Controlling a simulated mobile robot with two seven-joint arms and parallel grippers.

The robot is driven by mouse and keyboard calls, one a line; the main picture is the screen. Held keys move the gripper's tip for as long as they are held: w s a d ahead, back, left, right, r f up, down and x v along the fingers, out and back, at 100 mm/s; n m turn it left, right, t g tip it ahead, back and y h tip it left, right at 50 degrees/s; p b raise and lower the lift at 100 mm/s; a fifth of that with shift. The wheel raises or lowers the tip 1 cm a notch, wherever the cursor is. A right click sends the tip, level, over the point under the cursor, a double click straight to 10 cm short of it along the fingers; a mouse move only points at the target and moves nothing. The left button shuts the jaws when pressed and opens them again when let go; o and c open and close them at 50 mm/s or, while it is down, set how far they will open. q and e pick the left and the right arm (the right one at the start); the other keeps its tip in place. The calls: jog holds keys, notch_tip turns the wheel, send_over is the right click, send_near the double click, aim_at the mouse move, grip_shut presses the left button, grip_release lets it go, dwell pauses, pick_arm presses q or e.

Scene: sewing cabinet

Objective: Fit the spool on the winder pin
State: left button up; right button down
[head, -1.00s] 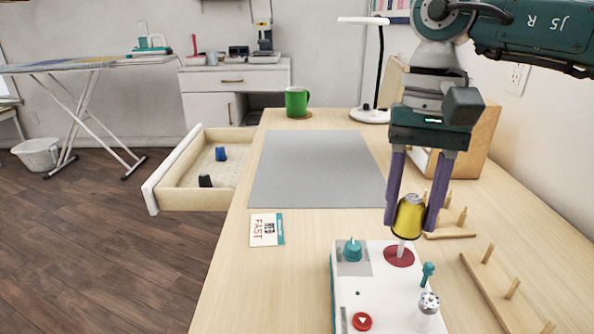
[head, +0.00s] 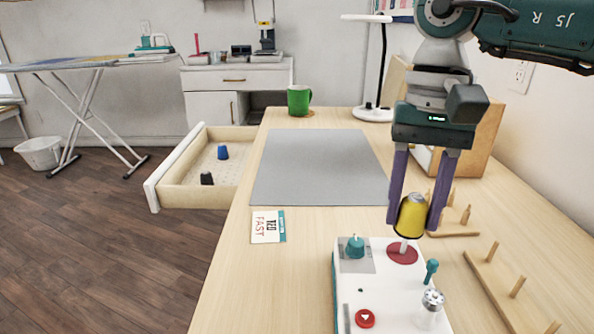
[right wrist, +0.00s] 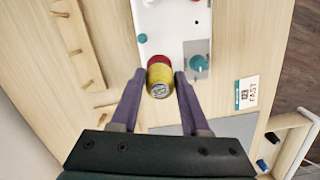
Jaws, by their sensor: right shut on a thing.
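The yellow spool (head: 411,217) is between the purple fingers of my right gripper (head: 412,215), which is shut on it. It also shows in the right wrist view (right wrist: 160,79), with its dark-rimmed end toward the camera. The white winder (head: 384,295) stands on the table below. Its pale pin (head: 403,246) rises from a round red base (head: 402,256). The spool is right above the pin, slightly tilted; its lower end meets or overlaps the pin's top, and I cannot tell whether the pin is inside it. My left gripper is not in view.
The winder carries a teal knob (head: 355,247), a teal lever (head: 431,270) and a red button (head: 365,318). Wooden peg racks (head: 497,290) lie at the right. A card (head: 267,227) and a grey mat (head: 318,168) lie left and behind. An open drawer (head: 165,168) holds two spools.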

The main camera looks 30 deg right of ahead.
jog(key=shift+f+b, duration=0.25)
jog(key=shift+b, duration=0.1)
dwell(0.7)
jog(key=shift+f+b, duration=0.2)
jog(key=shift+b, duration=0.1)
dwell(0.7)
jog(key=shift+f, duration=0.2)
dwell(0.5)
jog(key=shift+f+b, duration=0.35)
jog(key=shift+b, duration=0.25)
dwell(0.3)
jog(key=shift+f+b, duration=0.6)
jog(key=shift+f, duration=0.05)
dwell(0.4)
jog(key=shift+f+b, duration=0.25)
jog(key=shift+b, duration=0.05)
dwell(0.6)
jog(key=shift+c, duration=1.5)
grip_release()
